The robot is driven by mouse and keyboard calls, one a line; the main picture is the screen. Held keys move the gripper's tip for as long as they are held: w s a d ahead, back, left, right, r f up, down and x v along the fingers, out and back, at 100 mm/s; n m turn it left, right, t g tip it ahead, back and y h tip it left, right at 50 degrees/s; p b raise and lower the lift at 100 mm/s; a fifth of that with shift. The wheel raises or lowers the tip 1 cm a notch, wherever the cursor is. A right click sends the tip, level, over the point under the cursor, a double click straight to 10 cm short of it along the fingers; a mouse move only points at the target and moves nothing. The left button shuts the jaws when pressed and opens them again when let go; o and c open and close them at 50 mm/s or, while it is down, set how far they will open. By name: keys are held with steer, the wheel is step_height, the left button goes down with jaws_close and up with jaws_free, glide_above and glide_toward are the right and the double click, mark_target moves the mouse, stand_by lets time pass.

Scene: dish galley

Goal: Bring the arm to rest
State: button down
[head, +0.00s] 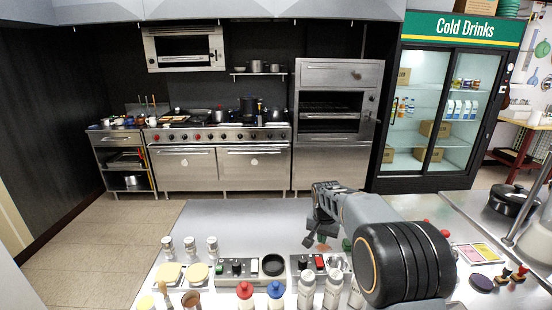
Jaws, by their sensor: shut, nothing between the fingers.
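My arm reaches in from the lower right of the head view, with its large black and grey joint in front. My gripper (318,232) hangs at the arm's end, pointing down over the steel counter (225,218). It is shut and empty. Its fingers are small and dark in this view. The gripper is near the far side of a control box with a red button (319,262). I cannot tell how high it is above the counter. The arm's joint hides part of the counter's right side.
Shakers (190,246), a black round bowl (274,265), a red-capped bottle (245,292) and a blue-capped bottle (276,292) crowd the counter's near side. A black lidded pot (512,200) stands at right. The counter's far left part is clear. A stove (220,160) and drinks fridge (437,110) stand behind.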

steer(key=s+r+n+t, duration=0.1)
steer(key=s+r, duration=0.3)
steer(key=s, duration=0.3)
steer(key=s+r+n, duration=0.2)
steer(key=s+r, duration=0.2)
steer(key=s, duration=0.3)
steer(key=s+f+n+t, duration=0.1)
steer(key=s+n, duration=0.1)
steer(key=s, duration=1.1)
steer(key=shift+s+f+t+y, duration=0.15)
steer(key=shift+f+t+y, duration=0.15)
steer(key=shift+y, duration=0.1)
steer(key=c, duration=1.8)
jaws_free()
